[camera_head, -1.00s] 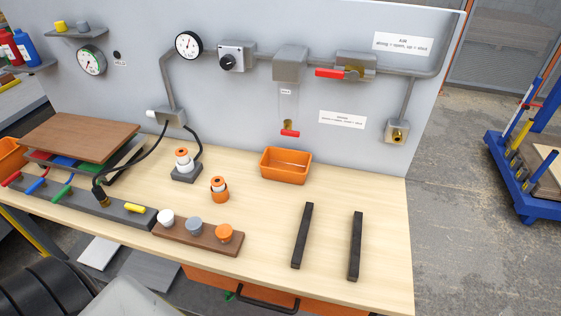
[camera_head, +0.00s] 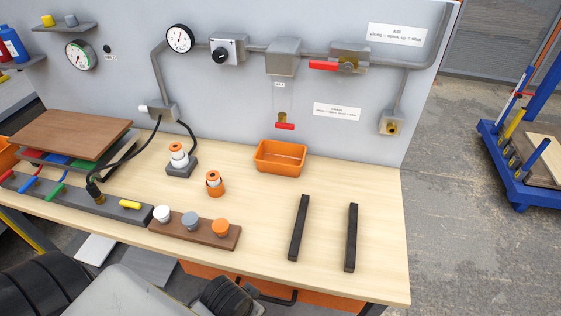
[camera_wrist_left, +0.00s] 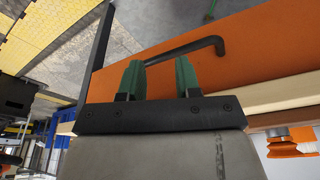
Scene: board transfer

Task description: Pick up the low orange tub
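The low orange tub (camera_head: 280,158) stands on the workbench near its back edge, under the drain with the red handle. It is upright and looks empty. In the left wrist view my left gripper (camera_wrist_left: 159,78) shows two green fingers spread apart with nothing between them. Beyond them are an orange drawer front (camera_wrist_left: 260,50) and its dark handle (camera_wrist_left: 185,50). In the head view my left arm is at the bottom, below the bench front and well apart from the tub; its fingers are hidden there. My right gripper is not in view.
Two black bars (camera_head: 299,228) lie right of centre on the bench (camera_head: 378,185). A brown block with three knobs (camera_head: 215,237), an orange-and-white cup (camera_head: 214,184) and a grey-based fitting (camera_head: 181,168) stand left of the tub. The bench right of the tub is clear.

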